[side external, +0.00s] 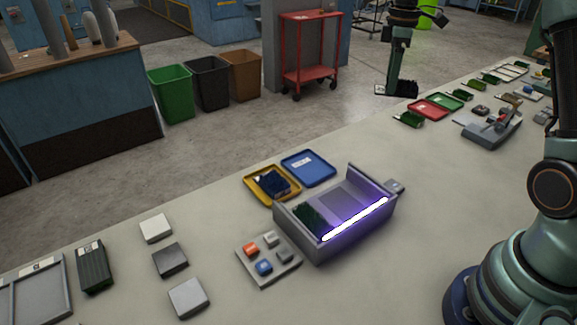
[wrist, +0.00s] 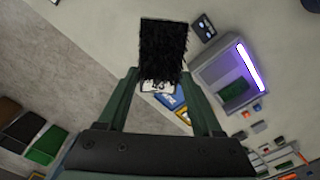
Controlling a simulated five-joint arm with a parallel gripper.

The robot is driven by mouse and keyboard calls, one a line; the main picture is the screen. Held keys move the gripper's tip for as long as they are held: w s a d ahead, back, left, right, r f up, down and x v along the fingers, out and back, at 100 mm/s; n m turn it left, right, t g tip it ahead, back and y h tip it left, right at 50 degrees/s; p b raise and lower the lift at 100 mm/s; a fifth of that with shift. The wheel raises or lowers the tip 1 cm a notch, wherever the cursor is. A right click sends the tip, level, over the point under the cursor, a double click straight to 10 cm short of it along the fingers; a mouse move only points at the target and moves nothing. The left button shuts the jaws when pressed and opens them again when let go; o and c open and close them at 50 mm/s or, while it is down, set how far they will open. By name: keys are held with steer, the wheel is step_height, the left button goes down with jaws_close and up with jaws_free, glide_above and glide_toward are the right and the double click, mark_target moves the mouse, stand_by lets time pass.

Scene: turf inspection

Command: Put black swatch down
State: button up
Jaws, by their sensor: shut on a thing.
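My gripper (side external: 391,82) is shut on the black swatch (side external: 404,90) and holds it up above the far side of the bench, left of the red tray (side external: 425,108). In the wrist view the black swatch (wrist: 163,45) is a dark, shaggy rectangle beyond my fingertips (wrist: 160,76), with a pale label at its gripped end. The lit inspection box (side external: 383,220) stands on the bench with a green swatch (side external: 312,220) inside and a glowing purple-white tube along its near side.
A yellow tray (side external: 251,187) holds a dark blue swatch. An empty-looking blue tray (side external: 309,168) lies beside it. A button panel (side external: 267,273) sits left of the box. A grey device (side external: 490,131) stands farther right. Bare bench (side external: 365,150) lies between box and red tray.

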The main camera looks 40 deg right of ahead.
steer(key=w+a+m, duration=0.3)
steer(key=w+a, duration=0.3)
steer(key=a, duration=0.1)
steer(key=m, duration=0.5)
glide_above(305, 165)
steer(key=f, duration=0.2)
step_height(305, 165, down, 19)
steer(key=shift+s+f, duration=0.1)
steer(key=shift+f, duration=0.1)
steer(key=o, duration=1.4)
steer(key=shift+o, duration=0.2)
